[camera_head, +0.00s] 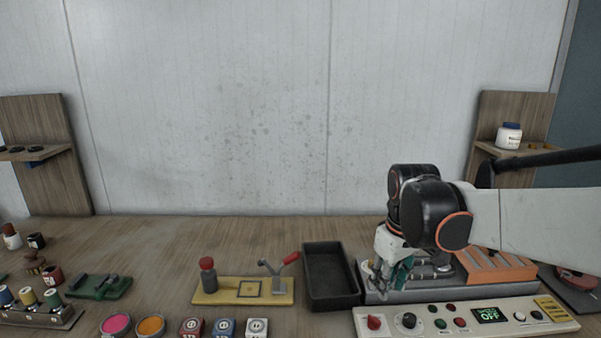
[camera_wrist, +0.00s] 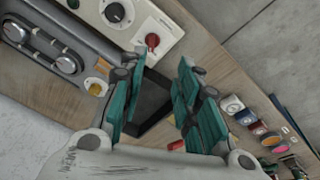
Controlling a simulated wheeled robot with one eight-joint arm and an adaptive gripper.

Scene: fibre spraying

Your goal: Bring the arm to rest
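My arm reaches in from the right in the head view, with its black joints above the grey machine. My gripper (camera_head: 392,272) points down over the left part of that machine. In the wrist view my gripper (camera_wrist: 161,70) shows two teal-padded fingers standing well apart, with nothing between them. The black tray (camera_wrist: 152,98) shows beyond the gap, at a distance. In the head view the tray (camera_head: 331,277) is empty and lies left of my gripper.
A grey machine (camera_head: 382,297) with an orange slotted block (camera_head: 495,266) stands below my arm. A white control panel (camera_head: 385,323) with an OFF display (camera_head: 491,315) lies in front. A yellow board (camera_head: 215,297) and several pots are left. The back middle is clear.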

